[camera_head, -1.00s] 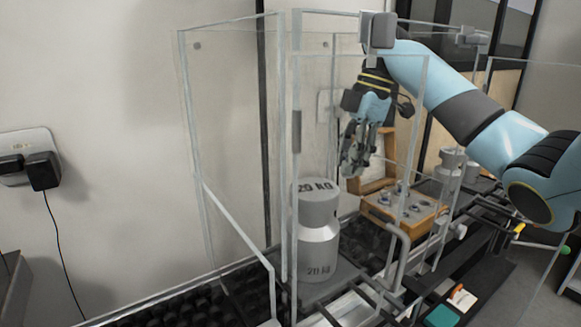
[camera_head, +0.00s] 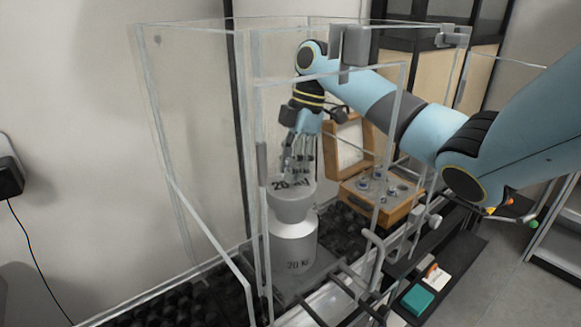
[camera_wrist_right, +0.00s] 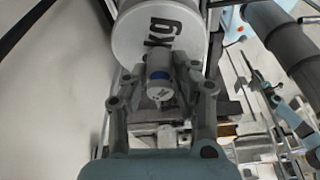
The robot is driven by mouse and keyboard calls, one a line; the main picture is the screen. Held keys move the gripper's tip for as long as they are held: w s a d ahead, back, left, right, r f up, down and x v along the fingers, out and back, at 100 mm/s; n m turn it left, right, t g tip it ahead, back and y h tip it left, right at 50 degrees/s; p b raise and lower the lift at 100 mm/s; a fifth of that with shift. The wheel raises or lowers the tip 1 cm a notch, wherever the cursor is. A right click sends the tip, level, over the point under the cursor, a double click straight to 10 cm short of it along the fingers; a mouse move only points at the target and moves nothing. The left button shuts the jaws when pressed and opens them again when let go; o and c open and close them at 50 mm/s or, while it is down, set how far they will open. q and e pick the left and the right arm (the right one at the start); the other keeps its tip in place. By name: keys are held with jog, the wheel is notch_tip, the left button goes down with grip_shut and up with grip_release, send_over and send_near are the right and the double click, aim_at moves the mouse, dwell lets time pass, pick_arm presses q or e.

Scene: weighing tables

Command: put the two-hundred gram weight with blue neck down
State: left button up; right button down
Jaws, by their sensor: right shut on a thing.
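My right gripper (camera_head: 298,170) is shut on a small grey metal weight with a blue neck (camera_wrist_right: 160,76). In the right wrist view the weight sits between the fingers, its pale top facing the camera. In the head view the fingers hide it, at the top of the large grey 20 kg weight (camera_head: 292,240). The lettered top of the 20 kg weight also shows in the right wrist view (camera_wrist_right: 128,35), just beyond the held weight. I cannot tell whether the two touch. My left gripper is not in view.
Clear glass panels (camera_head: 200,150) with pale frames surround the 20 kg weight. An open wooden box (camera_head: 400,208) with several small weights stands to its right. A black tray (camera_head: 450,268) at the lower right holds a teal block (camera_head: 417,299).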

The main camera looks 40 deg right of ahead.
jog(key=shift+f, duration=0.3)
jog(key=shift+f, duration=0.15)
jog(key=c, duration=1)
grip_release()
jog(key=shift+c, duration=0.2)
jog(key=v, duration=0.7)
jog(key=shift+r, duration=0.4)
